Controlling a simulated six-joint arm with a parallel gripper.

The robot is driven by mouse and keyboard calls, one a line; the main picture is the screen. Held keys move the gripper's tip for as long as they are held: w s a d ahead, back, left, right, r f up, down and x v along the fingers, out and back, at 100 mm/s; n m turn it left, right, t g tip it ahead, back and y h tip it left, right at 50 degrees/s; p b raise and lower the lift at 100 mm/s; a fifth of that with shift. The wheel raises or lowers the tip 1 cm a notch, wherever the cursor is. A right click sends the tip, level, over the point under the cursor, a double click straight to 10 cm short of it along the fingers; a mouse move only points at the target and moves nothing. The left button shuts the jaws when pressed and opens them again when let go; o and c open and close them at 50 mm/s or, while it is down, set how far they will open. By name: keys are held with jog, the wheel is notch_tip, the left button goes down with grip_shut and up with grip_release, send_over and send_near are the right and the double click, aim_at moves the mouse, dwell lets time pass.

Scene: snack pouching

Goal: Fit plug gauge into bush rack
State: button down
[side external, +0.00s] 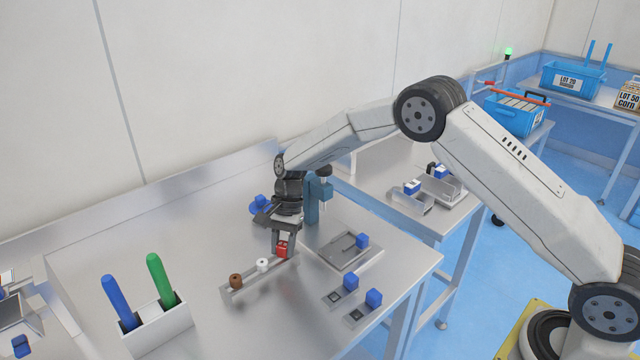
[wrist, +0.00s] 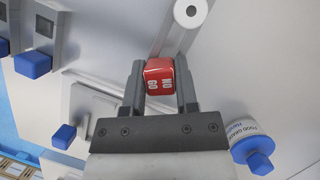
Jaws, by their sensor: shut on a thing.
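The plug gauge (side external: 283,249) is a red block; in the wrist view (wrist: 160,78) its face reads "NO GO". My gripper (side external: 282,243) is shut on it, with one finger on each side in the wrist view (wrist: 160,85). The bush rack (side external: 250,284) is a low grey metal bar on the steel table. It carries a brown bush (side external: 236,281) and a white bush (side external: 262,265). The gauge is at the rack's right end, beside the white bush. The gauge's lower end is hidden, so I cannot tell how far it sits in the rack.
A white holder (side external: 158,325) with blue and green sticks stands left of the rack. A grey fixture plate (side external: 342,252) with a blue knob lies to the right. Small blue-knobbed blocks (side external: 340,296) lie in front. A teal stand (side external: 313,200) is close behind my gripper.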

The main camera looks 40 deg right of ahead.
jog(key=shift+c, duration=1.5)
grip_release()
jog(key=v, duration=0.7)
jog(key=shift+r, duration=0.3)
jog(key=shift+d, duration=0.15)
jog(key=s+d+n+t+h, duration=0.2)
jog(key=s+d+n, duration=0.2)
jog(key=s, duration=0.9)
jog(key=s+d+r+n+t+h, duration=0.1)
jog(key=s+d+n, duration=0.3)
jog(key=s+n, duration=0.4)
jog(key=s+t, duration=0.1)
jog(key=s, duration=0.3)
jog(key=shift+s+r+t+h, duration=0.2)
jog(key=shift+s+t+h, duration=0.15)
jog(key=shift+t+h, duration=0.05)
